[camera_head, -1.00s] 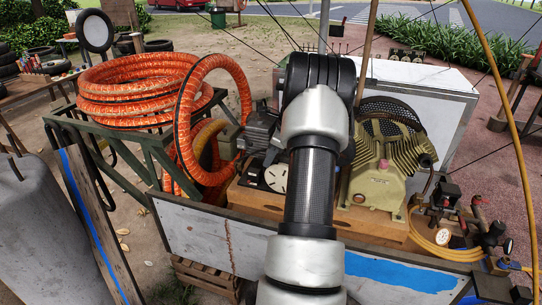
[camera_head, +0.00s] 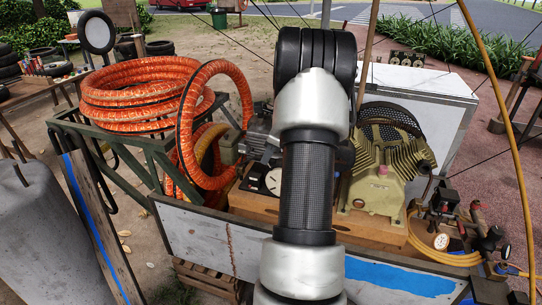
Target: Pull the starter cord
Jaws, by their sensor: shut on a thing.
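My arm (camera_head: 306,185) rises through the middle of the view, and its black upper joint (camera_head: 314,55) hides whatever lies behind it. My gripper is not visible. The starter cord and its handle do not show either. A dark grey motor (camera_head: 258,136) sits on the cart just left of my arm, partly covered by it. The olive compressor (camera_head: 376,188) with its finned cylinders stands right of my arm on a wooden base.
Orange hose coils (camera_head: 140,92) lie on a green frame at left. A white dial gauge (camera_head: 273,181) sits beside my arm. The cart's grey side panel (camera_head: 205,238) runs across the front. A white box (camera_head: 440,95) stands behind. A yellow hose (camera_head: 508,125) and fittings (camera_head: 440,215) are at right.

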